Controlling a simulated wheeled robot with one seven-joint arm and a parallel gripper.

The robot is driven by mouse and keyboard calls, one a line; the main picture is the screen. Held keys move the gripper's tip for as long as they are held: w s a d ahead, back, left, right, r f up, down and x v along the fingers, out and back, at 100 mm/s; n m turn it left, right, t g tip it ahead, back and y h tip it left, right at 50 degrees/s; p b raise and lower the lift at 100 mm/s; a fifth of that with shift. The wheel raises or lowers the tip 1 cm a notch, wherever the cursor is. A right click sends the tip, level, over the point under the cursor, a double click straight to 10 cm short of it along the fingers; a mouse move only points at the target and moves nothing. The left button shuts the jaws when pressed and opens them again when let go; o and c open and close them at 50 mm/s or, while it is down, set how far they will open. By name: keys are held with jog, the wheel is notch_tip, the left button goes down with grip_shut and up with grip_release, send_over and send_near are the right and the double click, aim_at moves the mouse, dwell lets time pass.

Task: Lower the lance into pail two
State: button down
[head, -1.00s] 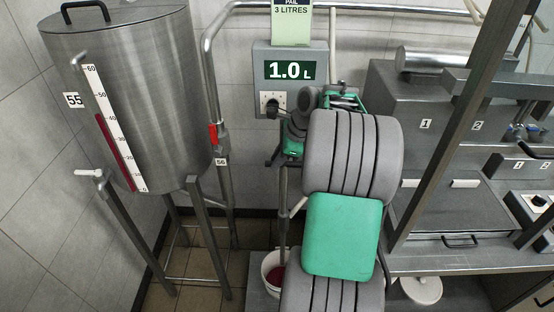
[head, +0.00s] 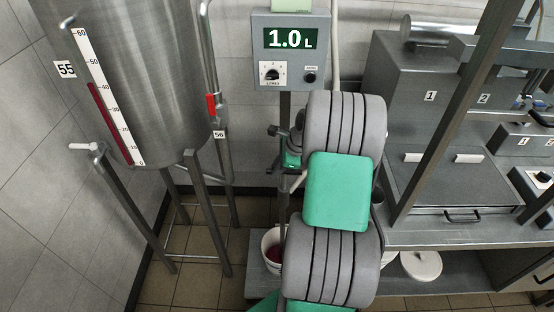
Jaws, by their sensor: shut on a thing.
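My gripper (head: 291,160) is mostly hidden behind my own grey and green arm links; only a small green and dark part shows at their left, below the meter box. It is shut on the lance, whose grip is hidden. A pale tube (head: 298,184), which may be part of the lance or its hose, shows just below the gripper. A white pail (head: 267,238) with dark red contents stands below, partly covered by my arm. No number shows on it. Whether the lance's tip is over or inside the pail cannot be told.
The meter box (head: 290,52) reads 1.0 L on its post. A steel tank (head: 135,80) marked 55 stands left, with a red-handled valve (head: 211,105) on the pipe beside it. A steel bench (head: 450,232) fills the right; a white lidded tub (head: 421,265) sits below it.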

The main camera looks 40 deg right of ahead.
jog(key=shift+s+a+f, duration=0.1)
jog(key=shift+s+f, duration=0.05)
jog(key=shift+f, duration=0.4)
jog(key=c, duration=1.3)
grip_release()
jog(key=shift+v, duration=3.9)
